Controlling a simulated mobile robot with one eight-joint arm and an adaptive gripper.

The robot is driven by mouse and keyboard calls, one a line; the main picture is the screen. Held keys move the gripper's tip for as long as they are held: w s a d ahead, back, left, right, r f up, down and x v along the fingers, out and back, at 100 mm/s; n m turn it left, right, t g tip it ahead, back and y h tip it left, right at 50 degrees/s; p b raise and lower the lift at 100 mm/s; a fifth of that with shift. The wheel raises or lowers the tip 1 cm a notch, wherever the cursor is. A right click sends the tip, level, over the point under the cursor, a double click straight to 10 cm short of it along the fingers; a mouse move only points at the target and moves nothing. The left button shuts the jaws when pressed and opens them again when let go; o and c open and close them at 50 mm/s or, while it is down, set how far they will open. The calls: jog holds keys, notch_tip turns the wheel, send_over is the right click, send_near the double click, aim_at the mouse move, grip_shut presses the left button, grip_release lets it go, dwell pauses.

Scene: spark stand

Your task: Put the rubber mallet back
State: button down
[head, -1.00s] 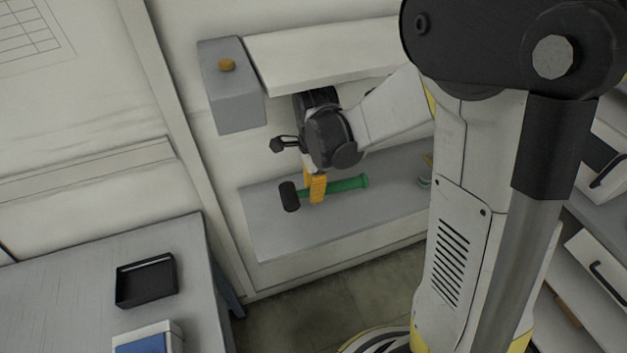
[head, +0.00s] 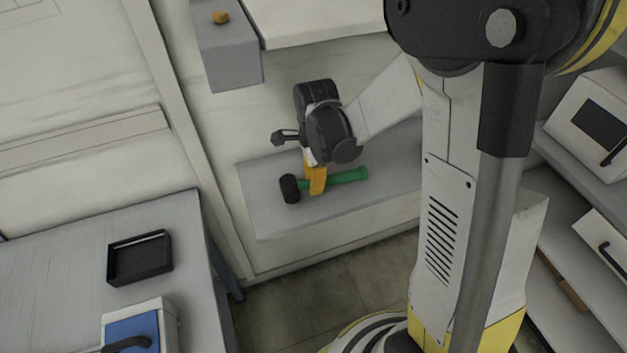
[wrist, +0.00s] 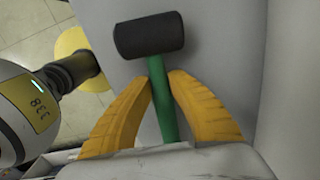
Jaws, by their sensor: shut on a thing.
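The rubber mallet has a black head (head: 290,189) and a green handle (head: 347,176). In the head view it lies level at the grey shelf (head: 262,216), below the upper shelf. My gripper (head: 317,184), with yellow fingers, is shut on the green handle close to the head. In the wrist view the mallet head (wrist: 148,35) shows beyond the fingertips, and the handle runs back between the fingers (wrist: 162,88). The far end of the handle is hidden by the gripper body in that view. I cannot tell whether the mallet touches the shelf or is just above it.
The upper shelf (head: 320,22) overhangs my arm, with a grey box (head: 230,55) at its left end. A table (head: 60,250) at left holds a black tray (head: 140,258) and a blue-and-white box (head: 140,328). Drawers and shelves (head: 590,230) stand at right.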

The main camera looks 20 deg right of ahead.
jog(key=shift+f+b, duration=0.5)
jog(key=shift+f, duration=0.05)
jog(key=c, duration=0.7)
grip_release()
jog(key=shift+c, duration=0.2)
jog(key=shift+r, duration=0.15)
jog(key=shift+r+p, duration=1.25)
jog(key=shift+r, duration=1.65)
jog(key=shift+s, duration=0.1)
